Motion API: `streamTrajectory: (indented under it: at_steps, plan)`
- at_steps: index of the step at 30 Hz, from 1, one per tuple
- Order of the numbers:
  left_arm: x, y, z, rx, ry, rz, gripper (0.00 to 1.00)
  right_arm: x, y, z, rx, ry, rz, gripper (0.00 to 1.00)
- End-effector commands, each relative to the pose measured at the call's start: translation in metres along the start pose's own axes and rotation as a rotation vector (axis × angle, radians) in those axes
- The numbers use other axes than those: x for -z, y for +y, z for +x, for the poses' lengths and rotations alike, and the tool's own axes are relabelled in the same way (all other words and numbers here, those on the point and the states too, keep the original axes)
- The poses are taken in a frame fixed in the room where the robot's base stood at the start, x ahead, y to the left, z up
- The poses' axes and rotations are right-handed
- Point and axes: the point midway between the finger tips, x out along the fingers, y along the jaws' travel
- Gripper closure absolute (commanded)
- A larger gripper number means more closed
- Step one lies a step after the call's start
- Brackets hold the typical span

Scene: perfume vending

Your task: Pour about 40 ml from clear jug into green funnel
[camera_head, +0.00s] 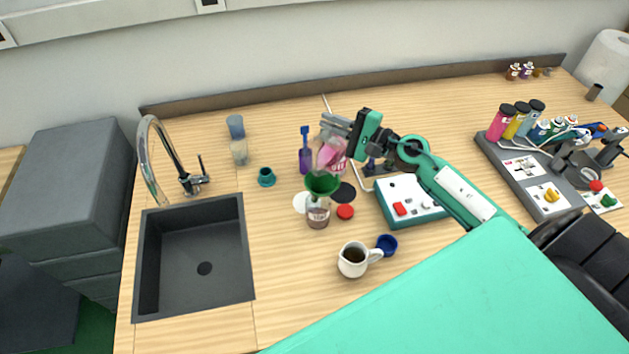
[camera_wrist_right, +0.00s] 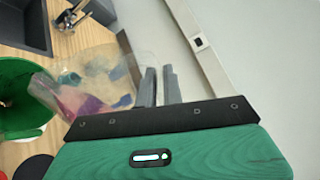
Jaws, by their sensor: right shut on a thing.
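The clear jug (camera_head: 328,153) holds some pink liquid and is tilted above the green funnel (camera_head: 322,184). My right gripper (camera_head: 336,126) is shut on the jug. In the right wrist view the see-through jug (camera_wrist_right: 95,80) leans left, with its lip by the rim of the funnel (camera_wrist_right: 18,95); pink liquid lies toward that lip. The funnel sits on a clear container (camera_head: 318,214) with a dark content low in it. I cannot make out a stream from the jug. My left gripper is not in the head view.
A mug (camera_head: 353,260) with dark liquid and a blue cup (camera_head: 387,244) stand in front. A red cap (camera_head: 345,212) lies by the funnel. A white-topped device (camera_head: 408,199) stands right, and a sink (camera_head: 195,262) lies left. Free counter lies between sink and funnel.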

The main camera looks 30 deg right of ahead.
Motion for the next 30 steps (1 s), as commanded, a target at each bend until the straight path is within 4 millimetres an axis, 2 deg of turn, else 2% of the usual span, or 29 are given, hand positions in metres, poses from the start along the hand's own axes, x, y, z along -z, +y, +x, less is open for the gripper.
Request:
streamTrajectory:
  at_steps: [7,13,14,16,30]
  plan:
    - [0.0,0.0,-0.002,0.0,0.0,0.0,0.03,0.001,-0.002,0.0,0.001,0.001,0.008,1.0]
    - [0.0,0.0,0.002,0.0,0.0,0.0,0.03,0.029,-0.012,0.0,0.002,0.021,0.317,1.0]
    - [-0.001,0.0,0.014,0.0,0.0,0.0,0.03,0.036,-0.001,0.0,0.002,0.024,0.367,1.0]
    - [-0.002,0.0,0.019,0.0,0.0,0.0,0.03,0.043,0.004,0.0,0.004,0.026,0.446,1.0]
    - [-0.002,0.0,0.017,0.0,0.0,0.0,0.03,0.054,0.0,0.0,0.008,0.034,0.612,1.0]
